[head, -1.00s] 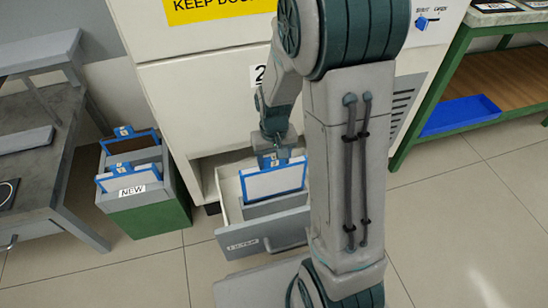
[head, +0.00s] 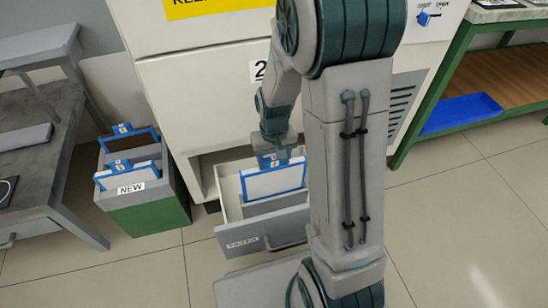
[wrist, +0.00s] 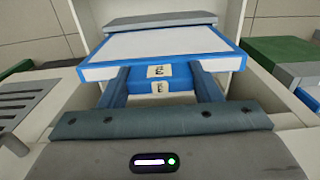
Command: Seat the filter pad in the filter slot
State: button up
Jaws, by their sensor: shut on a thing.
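A white filter pad with a blue frame (head: 273,182) is held by my gripper (head: 270,160) over the open drawer (head: 265,234) of the machine. The wrist view shows the pad (wrist: 165,45) ahead of my gripper (wrist: 160,84), whose fingers are closed on the pad's blue labelled tab. In the head view the pad stands roughly upright, its lower edge at the drawer's grey inner part (head: 272,205). The slot itself is hidden, so I cannot tell whether the pad is in it.
A green and grey bin (head: 150,205) marked NEW, with blue-framed pads, stands left of the drawer. A grey table (head: 40,170) is at the far left. A green bench with a blue tray (head: 460,115) is at the right.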

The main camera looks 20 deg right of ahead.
aim_at(274, 178)
jog(key=shift+f+b, duration=3.4)
jog(key=shift+f, duration=1.45)
jog(key=o, duration=1.5)
jog(key=shift+c, duration=0.2)
jog(key=shift+r, duration=0.15)
notch_tip(274, 178, up, 14)
jog(key=p, duration=0.7)
